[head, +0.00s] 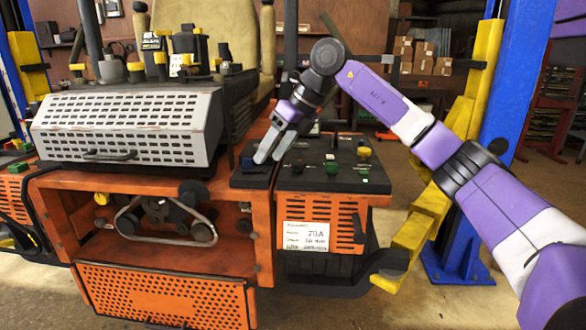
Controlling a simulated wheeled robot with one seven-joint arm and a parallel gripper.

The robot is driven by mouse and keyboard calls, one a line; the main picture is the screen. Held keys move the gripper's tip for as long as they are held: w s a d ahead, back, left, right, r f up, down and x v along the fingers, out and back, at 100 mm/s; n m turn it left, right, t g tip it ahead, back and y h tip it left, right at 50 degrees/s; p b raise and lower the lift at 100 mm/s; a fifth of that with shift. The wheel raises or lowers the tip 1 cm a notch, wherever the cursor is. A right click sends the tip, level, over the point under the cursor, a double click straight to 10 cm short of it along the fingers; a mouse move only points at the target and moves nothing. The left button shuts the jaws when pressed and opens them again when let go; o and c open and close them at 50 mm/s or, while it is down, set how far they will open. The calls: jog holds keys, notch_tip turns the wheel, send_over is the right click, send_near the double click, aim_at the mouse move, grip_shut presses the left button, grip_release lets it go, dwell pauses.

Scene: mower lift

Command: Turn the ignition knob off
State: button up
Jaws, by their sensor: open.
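The control panel (345,182) is a dark top on the orange mower's right side, with several small knobs on it. A green knob (332,168) sits near its front and a yellow knob (364,153) to the right. I cannot tell for sure which one is the ignition knob. My gripper (270,158) points down and left over the panel's left part, its fingers apart and nothing seen between them. A small dark blue block (248,162) is just left of the fingertips. Whether the fingers touch anything is unclear, and they hide part of the panel behind.
A grey perforated cover (130,127) stands left of the panel. The seat (222,30) and dark levers rise behind it. A blue lift post (505,110) with yellow arms (412,235) stands at right, close to my arm.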

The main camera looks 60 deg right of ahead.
aim_at(298, 162)
jog(key=s+d+r+m+g+h, duration=0.1)
jog(key=s+d+r+g+h, duration=0.15)
jog(key=s+d, duration=0.4)
jog(key=shift+t+h, duration=0.45)
jog(key=shift+w+d+x, duration=0.15)
jog(key=shift+d+x, duration=0.05)
jog(key=shift+x, duration=1.65)
jog(key=shift+w+d+x, duration=0.15)
jog(key=shift+x, duration=1.7)
jog(key=shift+r, duration=0.15)
grip_shut()
